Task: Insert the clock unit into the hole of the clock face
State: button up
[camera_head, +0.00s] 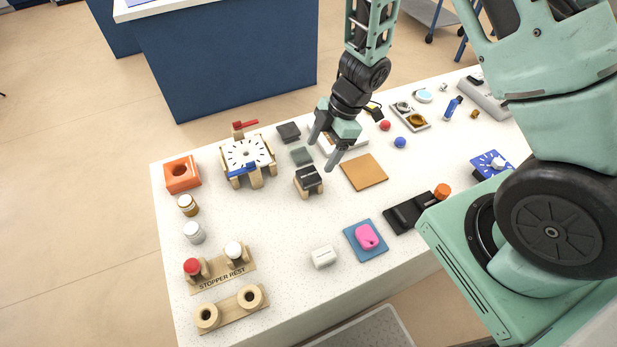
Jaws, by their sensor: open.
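The clock face (246,152) is a white plate with black marks around its rim, held on a wooden stand at the left back of the table. A small dark hole seems to show at its middle. A dark block (309,177), which looks like the clock unit, sits on a small wooden stand to the right of the clock face. My gripper (321,157) is open and empty, pointing down, with its two grey fingers above and just behind the dark block. I cannot tell the exact height of the fingertips above it.
A red-topped wooden piece (244,128) stands behind the clock face, an orange block with a hole (182,173) to its left. Dark pads (289,132) lie between clock face and gripper. A tan board (364,172) lies to the right.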

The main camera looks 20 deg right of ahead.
aim_at(310, 174)
jog(key=shift+p+x, duration=0.35)
jog(key=shift+x, duration=3.5)
jog(key=shift+a, duration=0.1)
jog(key=c, duration=1.1)
